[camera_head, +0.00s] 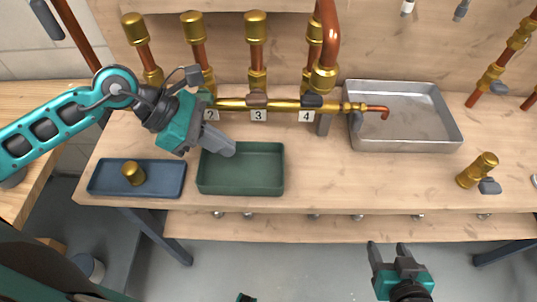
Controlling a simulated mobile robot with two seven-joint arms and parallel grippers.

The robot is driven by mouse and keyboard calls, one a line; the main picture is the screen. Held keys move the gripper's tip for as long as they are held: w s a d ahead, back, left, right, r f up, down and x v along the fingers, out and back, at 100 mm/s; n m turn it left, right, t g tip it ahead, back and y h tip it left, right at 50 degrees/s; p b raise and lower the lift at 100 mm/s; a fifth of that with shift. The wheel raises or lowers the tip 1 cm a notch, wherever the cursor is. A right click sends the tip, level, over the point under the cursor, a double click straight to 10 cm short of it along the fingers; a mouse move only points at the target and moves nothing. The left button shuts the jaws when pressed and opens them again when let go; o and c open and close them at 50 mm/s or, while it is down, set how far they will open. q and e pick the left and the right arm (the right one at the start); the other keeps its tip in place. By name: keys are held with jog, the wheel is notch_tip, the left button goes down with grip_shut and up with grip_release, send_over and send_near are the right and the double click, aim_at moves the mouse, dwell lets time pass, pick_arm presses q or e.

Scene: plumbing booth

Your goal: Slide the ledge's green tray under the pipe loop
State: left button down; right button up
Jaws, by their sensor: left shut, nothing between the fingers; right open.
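The green tray (241,187) sits on the wooden ledge, left of centre, and looks empty. My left gripper (231,150) is shut and holds nothing; its fingertips are at the tray's back left corner, over or inside its rim. Whether they touch the tray I cannot tell. A copper pipe loop (328,40) with brass fittings rises at the back, right of the tray, and a brass manifold (235,104) runs behind the tray. My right gripper (387,250) is open and empty, low in front of the ledge at the right.
A blue tray (160,187) holding a brass cap (132,173) lies left of the green tray. A metal pan (420,143) stands at the back right. A brass valve (478,170) lies further right. The ledge (350,185) right of the green tray is clear.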

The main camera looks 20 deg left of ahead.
aim_at(268, 173)
pick_arm(q)
jog(key=x, duration=0.6)
jog(key=shift+w+d+f, duration=0.1)
jog(key=shift+d, duration=0.25)
jog(key=shift+w+d+p, duration=0.15)
jog(key=shift+d+p, duration=0.05)
jog(key=shift+d, duration=0.3)
jog(key=shift+w+d+p, duration=0.15)
jog(key=shift+w+d, duration=0.05)
jog(key=shift+d, duration=0.3)
jog(key=shift+w+d, duration=0.15)
jog(key=shift+d, duration=0.5)
jog(key=w+d, duration=0.1)
jog(key=d, duration=0.3)
jog(key=w+d+b, duration=0.1)
jog(key=d, duration=0.3)
jog(key=w+d, duration=0.1)
jog(key=d, duration=0.4)
jog(key=shift+w, duration=0.35)
jog(key=shift+a, duration=0.1)
